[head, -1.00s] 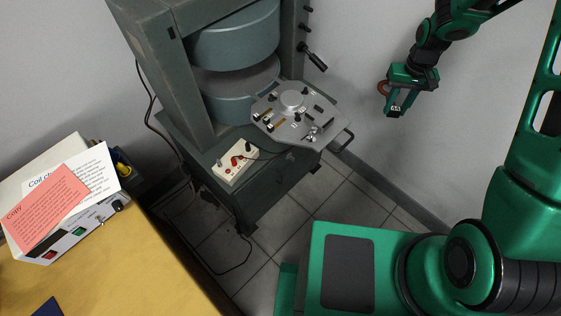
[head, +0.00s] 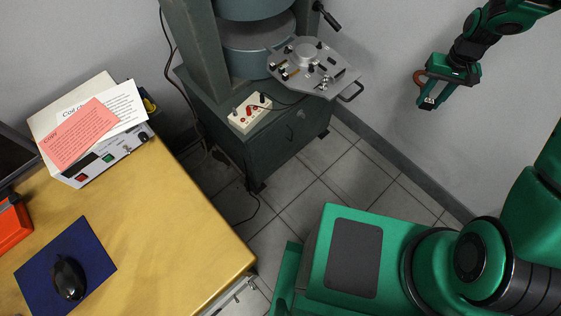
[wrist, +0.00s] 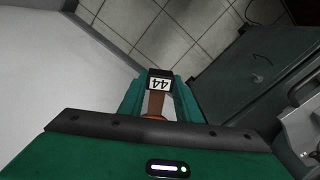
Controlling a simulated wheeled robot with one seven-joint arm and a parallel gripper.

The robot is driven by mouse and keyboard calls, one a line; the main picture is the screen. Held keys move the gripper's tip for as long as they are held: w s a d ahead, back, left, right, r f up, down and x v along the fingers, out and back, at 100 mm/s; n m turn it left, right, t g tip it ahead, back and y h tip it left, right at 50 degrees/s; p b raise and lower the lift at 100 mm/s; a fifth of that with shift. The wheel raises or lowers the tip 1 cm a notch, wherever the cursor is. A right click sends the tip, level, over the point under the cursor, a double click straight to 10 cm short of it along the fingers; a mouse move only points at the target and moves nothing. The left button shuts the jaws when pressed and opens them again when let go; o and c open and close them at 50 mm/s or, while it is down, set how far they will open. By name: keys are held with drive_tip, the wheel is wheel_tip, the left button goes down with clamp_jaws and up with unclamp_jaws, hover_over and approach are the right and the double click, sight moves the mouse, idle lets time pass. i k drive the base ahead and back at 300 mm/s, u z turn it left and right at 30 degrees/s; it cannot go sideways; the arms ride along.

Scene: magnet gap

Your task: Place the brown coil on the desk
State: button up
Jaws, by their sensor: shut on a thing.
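My gripper (head: 429,101) is at the upper right in the head view, in the air near the wall. It is shut on the brown coil (head: 419,78), a small ring that sticks out on the gripper's left side. In the wrist view the coil (wrist: 154,103) shows as a brown strip between the fingers, and a tag reading 44 (wrist: 160,83) is at the fingertips. Most of the coil is hidden by the gripper. The desk (head: 165,235) is yellow and fills the lower left of the head view, well apart from the gripper.
On the desk are a mouse (head: 69,278) on a blue pad (head: 98,258), an orange box (head: 13,229) and a power unit (head: 117,157) under papers. The desk's right part is bare. The large magnet (head: 254,50) with its instrument plate (head: 341,78) stands between desk and gripper.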

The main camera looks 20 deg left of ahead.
sight(154, 230)
drive_tip(key=z, duration=0.25)
drive_tip(key=k, duration=2.1)
drive_tip(key=u, duration=0.55)
drive_tip(key=i, duration=1)
